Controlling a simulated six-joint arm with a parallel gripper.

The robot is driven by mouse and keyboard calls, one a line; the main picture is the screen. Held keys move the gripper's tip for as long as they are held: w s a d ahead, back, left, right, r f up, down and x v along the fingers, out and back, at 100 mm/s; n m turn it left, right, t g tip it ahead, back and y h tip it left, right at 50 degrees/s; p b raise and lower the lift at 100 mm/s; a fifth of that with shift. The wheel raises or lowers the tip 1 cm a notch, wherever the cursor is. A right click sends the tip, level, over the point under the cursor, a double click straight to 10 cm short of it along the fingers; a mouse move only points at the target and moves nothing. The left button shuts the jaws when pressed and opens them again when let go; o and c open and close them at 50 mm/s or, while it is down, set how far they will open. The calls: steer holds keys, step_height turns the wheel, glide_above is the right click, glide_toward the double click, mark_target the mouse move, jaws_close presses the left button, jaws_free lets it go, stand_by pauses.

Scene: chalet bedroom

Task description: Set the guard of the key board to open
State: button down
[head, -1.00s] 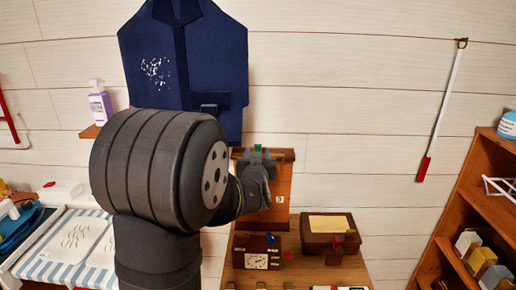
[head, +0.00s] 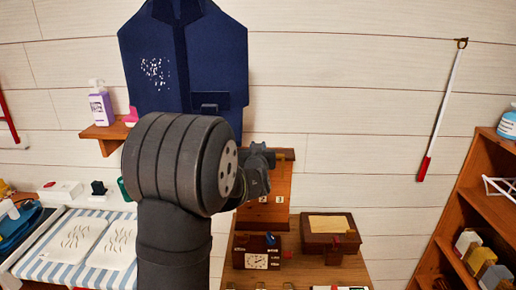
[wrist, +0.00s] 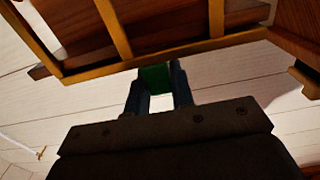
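The key board (head: 275,185) is an upright brown wooden board on the wall, with small white number labels low on it. My gripper (head: 262,158) is in front of its upper part and hides much of it. In the wrist view the guard (wrist: 190,48) is a yellow-brown barred frame close above my gripper (wrist: 156,88). A green tab (wrist: 155,77) at the frame's edge sits between my two fingers, which appear closed against its sides. The tab is hidden in the head view. The guard's exact angle to the board cannot be told.
Below the board stand a box with a clock face (head: 257,260) and a brown box with a pale top (head: 331,226). A shelf unit (head: 465,210) stands at right.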

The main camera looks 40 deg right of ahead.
steer(key=shift+s+d, duration=1.25)
steer(key=shift+s, duration=0.05)
steer(key=c, duration=1.2)
jaws_free()
steer(key=shift+s, duration=0.1)
steer(key=shift+c, duration=0.2)
steer(key=v, duration=1.7)
steer(key=shift+r, duration=0.1)
